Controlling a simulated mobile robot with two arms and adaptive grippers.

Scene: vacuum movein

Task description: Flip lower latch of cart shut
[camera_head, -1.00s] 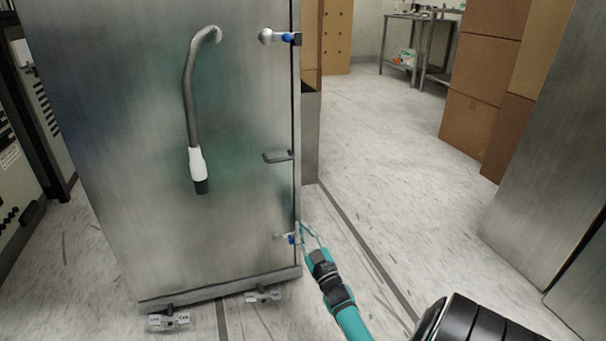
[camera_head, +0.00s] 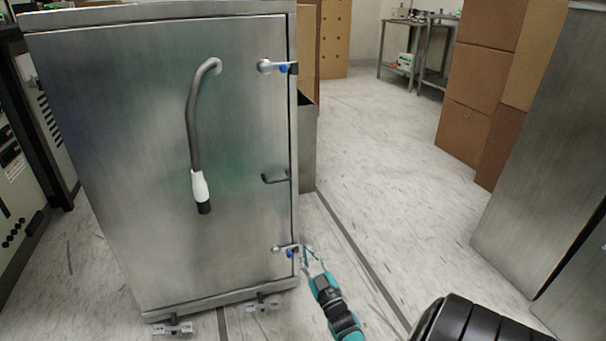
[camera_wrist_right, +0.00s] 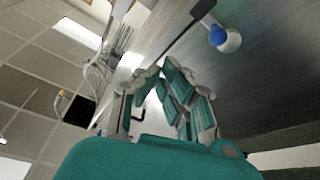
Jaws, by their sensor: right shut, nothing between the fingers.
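The metal cart (camera_head: 130,180) stands upright at the left with its door facing me. Its lower latch (camera_head: 279,249), a silver lever with a blue part, sits at the door's lower right edge. The lever lies roughly level across the edge. My right gripper (camera_head: 312,252) is just right of this latch, beside the cart edge, shut and empty. Contact is hard to tell. In the right wrist view, its fingers (camera_wrist_right: 168,85) lie along the metal door, with a blue and silver latch part (camera_wrist_right: 225,38) at upper right. My left gripper is out of view.
The upper latch (camera_head: 266,66) is near the door's top right, with a small handle (camera_head: 274,179) below it. Cardboard boxes (camera_head: 470,130) stand at the right. The floor (camera_head: 385,170) between is clear.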

